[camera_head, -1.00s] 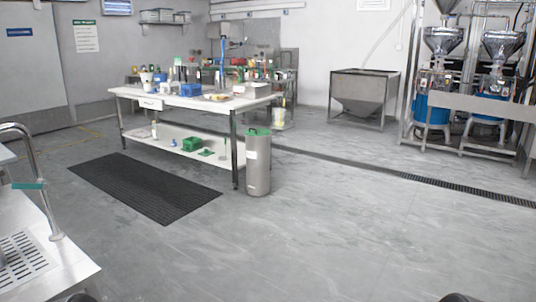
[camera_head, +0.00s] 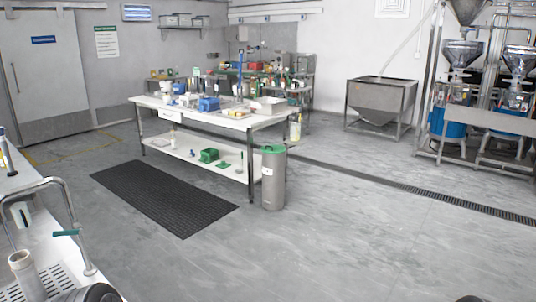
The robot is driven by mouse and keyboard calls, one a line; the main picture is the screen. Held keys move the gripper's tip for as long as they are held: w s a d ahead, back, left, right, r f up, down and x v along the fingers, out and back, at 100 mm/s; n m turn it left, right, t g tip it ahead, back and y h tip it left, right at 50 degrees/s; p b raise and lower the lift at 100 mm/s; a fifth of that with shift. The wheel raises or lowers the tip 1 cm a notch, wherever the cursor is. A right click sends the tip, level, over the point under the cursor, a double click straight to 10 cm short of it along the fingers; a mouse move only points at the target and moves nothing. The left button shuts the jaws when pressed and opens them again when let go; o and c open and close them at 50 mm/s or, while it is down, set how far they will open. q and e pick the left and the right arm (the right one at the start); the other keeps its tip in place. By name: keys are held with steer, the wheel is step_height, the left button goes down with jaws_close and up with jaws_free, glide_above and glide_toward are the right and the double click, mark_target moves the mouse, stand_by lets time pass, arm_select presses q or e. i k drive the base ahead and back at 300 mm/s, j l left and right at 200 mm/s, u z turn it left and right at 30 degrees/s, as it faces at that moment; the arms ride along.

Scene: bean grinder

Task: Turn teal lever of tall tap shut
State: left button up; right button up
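The tall tap (camera_head: 89,250) is a curved chrome pipe at the lower left, standing on a white counter with a slotted drain grate. Its teal lever (camera_head: 66,233) sticks out sideways to the left of the upright pipe, at about mid height, roughly level. The spout curves over to the left, toward the picture's edge. Neither gripper can be made out. Dark rounded parts of mine show at the bottom left and bottom right edges, and nothing of mine is seen touching the lever.
A pale upright cylinder (camera_head: 27,273) stands near the drain grate (camera_head: 66,281). A cluttered workbench (camera_head: 190,162), a grey bin with a green top (camera_head: 273,180) and a black floor mat (camera_head: 165,197) lie beyond. The grey floor at centre and right is clear.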

mark_target(79, 230)
steer(key=u, duration=1.7)
